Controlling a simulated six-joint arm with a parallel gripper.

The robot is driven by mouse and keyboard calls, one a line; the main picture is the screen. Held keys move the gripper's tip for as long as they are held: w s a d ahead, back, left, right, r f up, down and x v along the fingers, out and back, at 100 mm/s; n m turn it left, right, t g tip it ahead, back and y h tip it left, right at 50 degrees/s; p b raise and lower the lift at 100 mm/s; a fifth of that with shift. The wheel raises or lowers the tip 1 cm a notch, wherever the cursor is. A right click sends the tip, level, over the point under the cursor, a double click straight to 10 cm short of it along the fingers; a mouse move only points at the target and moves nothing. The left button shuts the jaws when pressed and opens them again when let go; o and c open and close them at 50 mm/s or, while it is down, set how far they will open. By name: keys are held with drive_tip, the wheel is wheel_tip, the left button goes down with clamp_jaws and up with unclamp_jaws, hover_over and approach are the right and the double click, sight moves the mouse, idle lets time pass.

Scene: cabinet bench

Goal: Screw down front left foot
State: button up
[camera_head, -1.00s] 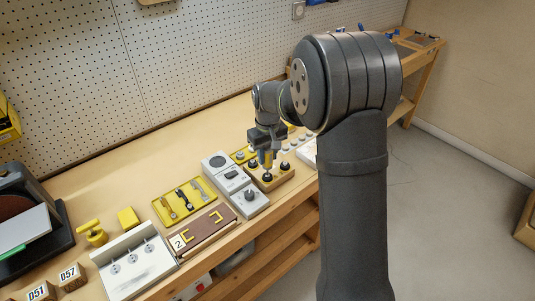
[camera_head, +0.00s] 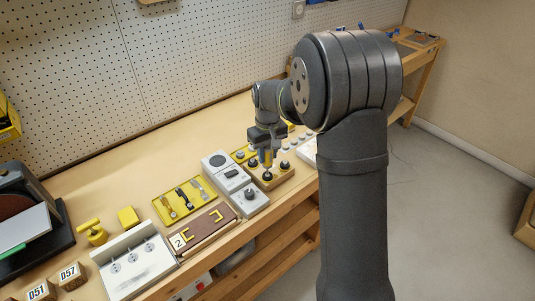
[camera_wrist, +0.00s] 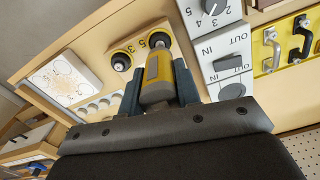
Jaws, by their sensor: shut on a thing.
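My gripper (camera_head: 266,150) is over the wooden block (camera_head: 283,181) at the right end of the bench. Its jaws (camera_wrist: 158,92) are shut on a yellow and grey tool (camera_wrist: 157,75), which points down at the block. I cannot tell which part is the front left foot.
A grey panel with a dial and switch (camera_head: 233,175) stands just left of the block. A yellow tray (camera_head: 187,203) with several handles and a brown board (camera_head: 202,230) lie further left. A white plate with circles (camera_wrist: 62,78) lies on the block's other side.

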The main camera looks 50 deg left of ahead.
drive_tip(key=shift+r, duration=2.85)
